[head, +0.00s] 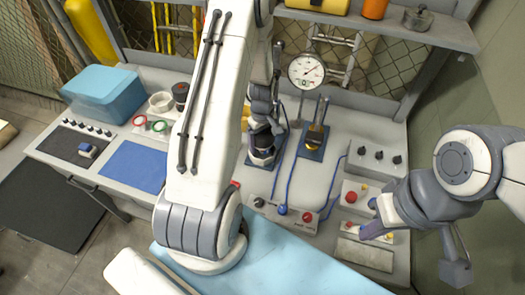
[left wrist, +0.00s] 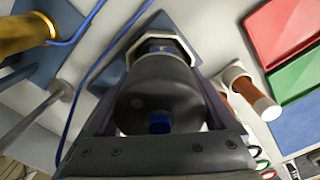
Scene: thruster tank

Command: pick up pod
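The pod, a dark cylinder with a pale collar at its base, stands on a blue mounting plate in the head view (head: 262,146). In the left wrist view the pod (left wrist: 158,88) fills the middle, with a blue spot on its near end. My left gripper (head: 262,122) is over it from above, one finger on each side. The fingers look very close to its sides, but I cannot tell whether they press on it. My right gripper (head: 374,217) looks open and empty, above the small button boxes at the right.
A gold-topped fitting (head: 317,134) stands on a blue plate beside the pod, with blue cables near it. A round gauge (head: 306,71) rises behind. A control box (head: 283,212) lies in front. A blue bin (head: 103,93) and blue mat (head: 133,166) are left.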

